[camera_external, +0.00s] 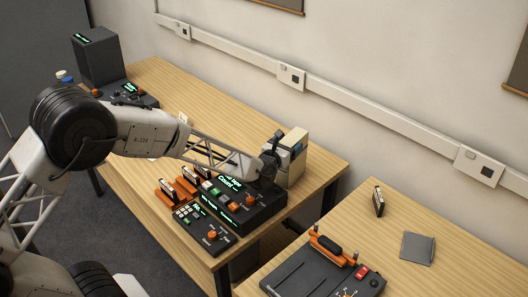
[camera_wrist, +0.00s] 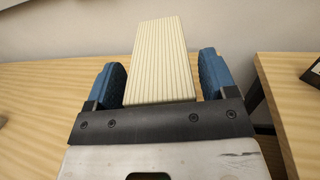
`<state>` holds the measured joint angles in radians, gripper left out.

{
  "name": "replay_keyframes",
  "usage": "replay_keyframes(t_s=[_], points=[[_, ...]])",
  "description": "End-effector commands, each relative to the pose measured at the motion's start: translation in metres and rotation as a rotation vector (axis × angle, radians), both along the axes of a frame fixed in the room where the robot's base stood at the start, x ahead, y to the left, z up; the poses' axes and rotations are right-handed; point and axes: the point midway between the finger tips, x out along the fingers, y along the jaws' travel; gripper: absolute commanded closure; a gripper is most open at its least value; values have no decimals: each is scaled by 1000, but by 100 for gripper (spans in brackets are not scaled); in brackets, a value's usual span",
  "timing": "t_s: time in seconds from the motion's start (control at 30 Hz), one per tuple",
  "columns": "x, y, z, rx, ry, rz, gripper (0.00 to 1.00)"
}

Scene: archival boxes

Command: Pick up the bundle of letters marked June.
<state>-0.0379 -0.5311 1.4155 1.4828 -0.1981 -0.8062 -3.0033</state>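A cream, finely ribbed block (camera_wrist: 161,62) stands between the two blue fingers of my gripper (camera_wrist: 162,80) in the wrist view. It could be a bundle of letters or a box; no June marking is readable. Narrow gaps show between the block and the fingertips, so the fingers look open around it. My gripper (camera_external: 272,152) also shows in the external view, at the near side of a cream and tan upright block (camera_external: 297,143) at the right end of the left table. The gripper hides part of that block.
Dark control consoles (camera_external: 210,233) with orange knobs stand below and in front of my gripper. A gap separates this table (camera_external: 160,85) from a second table (camera_external: 455,262), which holds a dark panel (camera_external: 300,279) and a grey square (camera_external: 417,248). The wall is close behind.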

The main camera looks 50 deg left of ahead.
Motion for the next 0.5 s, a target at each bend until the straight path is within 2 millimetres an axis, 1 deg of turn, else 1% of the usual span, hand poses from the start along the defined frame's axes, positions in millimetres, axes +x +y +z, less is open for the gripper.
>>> replay_keyframes(t_s=[0.03,0.07,0.4,0.5], points=[[0,0,0,0,0,0,30],[0,0,0,0,0,0,34],[0,0,0,0,0,0,86],[0,0,0,0,0,0,100]])
